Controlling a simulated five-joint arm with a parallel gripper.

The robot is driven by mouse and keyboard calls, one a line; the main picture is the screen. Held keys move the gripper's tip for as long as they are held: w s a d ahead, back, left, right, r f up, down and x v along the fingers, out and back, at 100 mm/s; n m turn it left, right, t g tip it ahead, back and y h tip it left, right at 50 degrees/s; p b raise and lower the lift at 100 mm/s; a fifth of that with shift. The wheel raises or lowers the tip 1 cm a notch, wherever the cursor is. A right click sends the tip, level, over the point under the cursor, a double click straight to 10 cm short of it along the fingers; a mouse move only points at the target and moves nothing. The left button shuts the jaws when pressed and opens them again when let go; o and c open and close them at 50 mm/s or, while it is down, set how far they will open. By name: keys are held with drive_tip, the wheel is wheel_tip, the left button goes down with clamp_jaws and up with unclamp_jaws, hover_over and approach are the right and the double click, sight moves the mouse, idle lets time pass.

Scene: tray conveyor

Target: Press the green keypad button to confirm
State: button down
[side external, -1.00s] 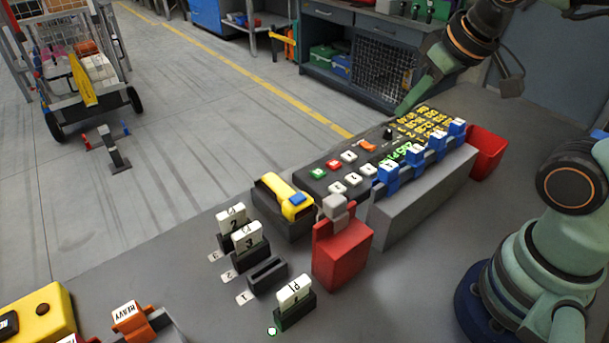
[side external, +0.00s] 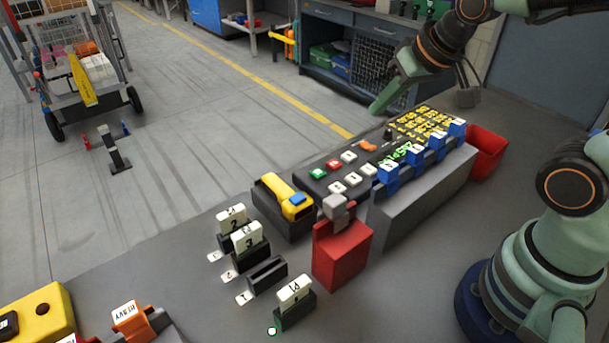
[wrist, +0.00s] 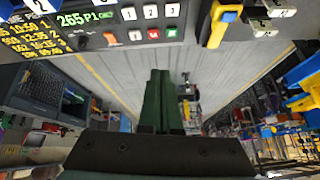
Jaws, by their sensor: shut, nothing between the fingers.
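The green keypad button (side external: 317,174) sits at the left end of the dark keypad panel (side external: 327,162), beside a red button (side external: 333,165). In the wrist view the green button (wrist: 171,33) is near the top middle, right of the red one. My gripper (side external: 374,110) is shut and empty, above and behind the panel, up and right of the green button and apart from it. In the wrist view my closed green fingers (wrist: 160,75) point toward the panel, with a gap below the buttons.
White number keys (side external: 353,180) and an orange key (side external: 367,146) share the panel, near a lit green display (side external: 397,155). Blue tagged blocks (side external: 415,156) stand in front of it. A yellow scanner-like tool (side external: 284,194) and a red block (side external: 340,252) stand nearby.

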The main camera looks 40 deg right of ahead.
sight(321, 174)
drive_tip(key=w+a+f+m+t, duration=0.2)
drive_tip(key=w+a+f+m, duration=0.2)
drive_tip(key=w+f+m, duration=0.2)
drive_tip(key=shift+w+f+t+y, duration=0.4)
drive_tip(key=shift+w+f, duration=0.85)
drive_tip(key=shift+w, duration=1.1)
drive_tip(key=shift+f, duration=4.4)
drive_tip(key=shift+d+f, duration=0.1)
drive_tip(key=shift+f, duration=0.3)
